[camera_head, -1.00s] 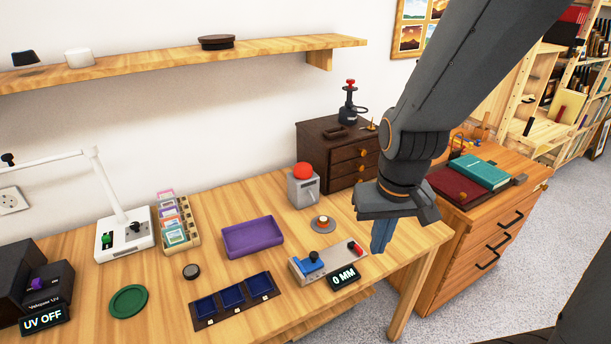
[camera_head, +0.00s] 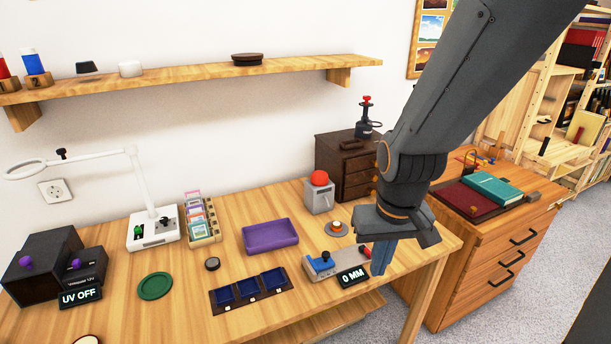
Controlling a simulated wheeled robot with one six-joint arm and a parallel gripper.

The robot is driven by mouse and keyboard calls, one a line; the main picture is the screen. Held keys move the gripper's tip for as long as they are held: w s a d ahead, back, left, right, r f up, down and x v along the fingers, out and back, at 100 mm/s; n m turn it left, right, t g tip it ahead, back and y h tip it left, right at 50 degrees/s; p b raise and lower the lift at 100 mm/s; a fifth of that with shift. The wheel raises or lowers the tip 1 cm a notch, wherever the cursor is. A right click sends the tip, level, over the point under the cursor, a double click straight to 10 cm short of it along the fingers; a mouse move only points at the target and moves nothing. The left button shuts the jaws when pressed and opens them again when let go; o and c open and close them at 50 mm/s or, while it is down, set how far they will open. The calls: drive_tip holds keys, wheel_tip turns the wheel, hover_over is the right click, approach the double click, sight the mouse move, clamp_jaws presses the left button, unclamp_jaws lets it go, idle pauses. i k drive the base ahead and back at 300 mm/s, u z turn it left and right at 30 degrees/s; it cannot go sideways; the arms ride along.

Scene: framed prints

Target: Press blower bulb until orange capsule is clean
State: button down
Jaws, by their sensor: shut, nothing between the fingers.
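A red-orange bulb (camera_head: 320,178) sits on top of a grey box (camera_head: 319,200) near the back right of the table; it looks like the blower bulb. Just in front and right of it, a small orange piece (camera_head: 337,224), apparently the capsule, rests on a round grey dish (camera_head: 334,231). It is too small to tell how clean it is. My gripper (camera_head: 380,262) points down at the table's right end, right of the dish and bulb in the picture. Its blue-grey fingers are shut and empty, apart from both.
A grey device (camera_head: 318,267) with a blue knob and a "0 MM" display (camera_head: 352,277) lies beside my fingers. A purple tray (camera_head: 270,237) and a dark slotted holder (camera_head: 231,299) are to the left. A brown drawer box (camera_head: 335,152) stands behind.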

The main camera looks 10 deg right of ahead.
sight(319, 178)
drive_tip(key=z, duration=0.05)
drive_tip(key=i, duration=1)
drive_tip(key=z, duration=0.1)
